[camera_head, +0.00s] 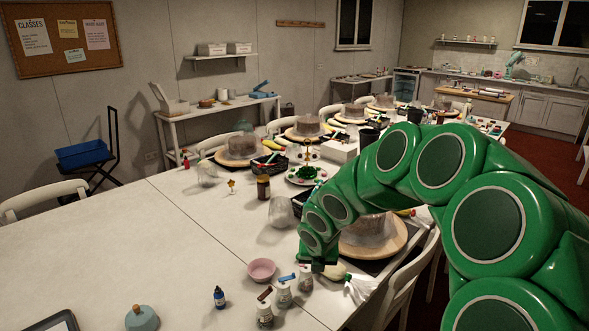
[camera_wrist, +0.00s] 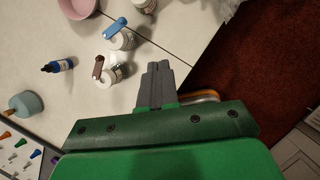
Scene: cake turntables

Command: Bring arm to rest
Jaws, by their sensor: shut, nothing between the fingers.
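My green arm reaches in from the right in the head view and bends down over the right side of the long white table. My gripper (camera_wrist: 155,84) shows in the wrist view as two grey fingers pressed together, with nothing between them. It hangs over the table's edge, beside several small bottles. In the head view the fingers are hard to make out below the green wrist. My arm partly hides a cake turntable (camera_head: 388,245) with a covered cake on it.
A pink bowl (camera_head: 261,269), small bottles (camera_head: 284,293), a dark blue bottle (camera_head: 219,297) and a blue-grey domed object (camera_head: 141,318) stand near the gripper. A white chair (camera_head: 402,292) is close on the right. The table's left part (camera_head: 110,240) is clear.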

